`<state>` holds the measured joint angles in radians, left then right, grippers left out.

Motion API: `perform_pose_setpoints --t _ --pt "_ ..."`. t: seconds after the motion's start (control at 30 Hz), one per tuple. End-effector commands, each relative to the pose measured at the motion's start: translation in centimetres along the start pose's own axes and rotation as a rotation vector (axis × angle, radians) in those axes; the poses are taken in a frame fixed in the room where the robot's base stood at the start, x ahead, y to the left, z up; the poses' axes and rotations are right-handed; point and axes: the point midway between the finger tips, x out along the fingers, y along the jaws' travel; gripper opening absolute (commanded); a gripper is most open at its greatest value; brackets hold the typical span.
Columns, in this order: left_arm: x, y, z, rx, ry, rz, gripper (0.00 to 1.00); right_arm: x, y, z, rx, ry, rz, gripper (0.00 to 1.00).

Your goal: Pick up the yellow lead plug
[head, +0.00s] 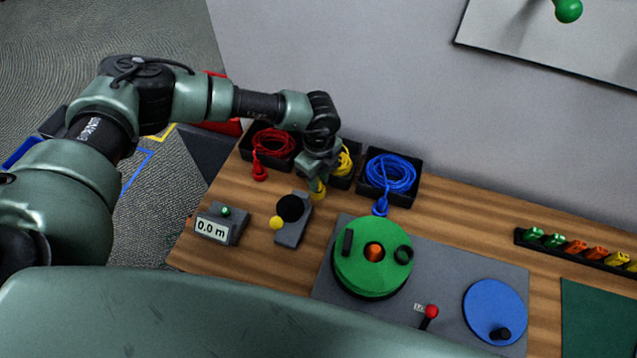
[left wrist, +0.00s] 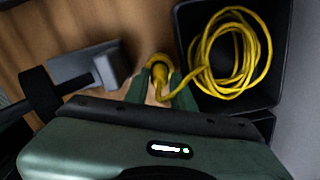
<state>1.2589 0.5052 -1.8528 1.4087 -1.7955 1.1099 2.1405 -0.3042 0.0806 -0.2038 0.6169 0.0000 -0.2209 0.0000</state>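The yellow plug (left wrist: 159,69) sits by the wooden tabletop, on the end of a yellow lead (left wrist: 203,62) coiled in a black bin (left wrist: 282,50). In the head view the plug (head: 318,192) shows just below my left gripper (head: 317,182), in front of the middle bin. In the left wrist view the two green fingers of my left gripper (left wrist: 160,85) stand on either side of the plug, very close to it. Whether they press on it cannot be told. My right gripper is not in view.
Bins with a red lead (head: 273,142) and a blue lead (head: 391,172) flank the yellow one. A 0.0 m display (head: 212,229) and a grey device with a black knob (head: 290,208) stand nearby. A green reel (head: 372,262) is to the right.

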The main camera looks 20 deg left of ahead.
Motion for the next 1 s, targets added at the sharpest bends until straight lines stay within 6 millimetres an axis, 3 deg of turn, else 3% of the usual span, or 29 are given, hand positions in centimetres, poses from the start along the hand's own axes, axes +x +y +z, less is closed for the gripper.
perform_pose_setpoints --t 0.2,0.23,0.3,0.33,0.77,1.0 --pt "0.2 0.0 0.0 0.001 0.001 -0.001 0.24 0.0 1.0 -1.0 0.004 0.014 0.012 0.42" --pt "0.2 0.0 0.0 0.001 0.001 -0.001 0.22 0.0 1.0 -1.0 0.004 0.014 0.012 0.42" --pt "0.2 0.0 0.0 0.001 0.001 -0.001 0.02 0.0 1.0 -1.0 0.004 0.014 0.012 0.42" --pt "0.2 0.0 0.0 0.001 0.001 -0.001 0.00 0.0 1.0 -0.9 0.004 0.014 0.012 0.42" --pt "0.0 0.0 0.0 0.000 0.001 -0.001 0.00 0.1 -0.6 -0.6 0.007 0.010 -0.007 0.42" --pt "-2.3 -0.1 0.1 0.000 0.001 -0.004 0.00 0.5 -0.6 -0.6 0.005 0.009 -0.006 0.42"
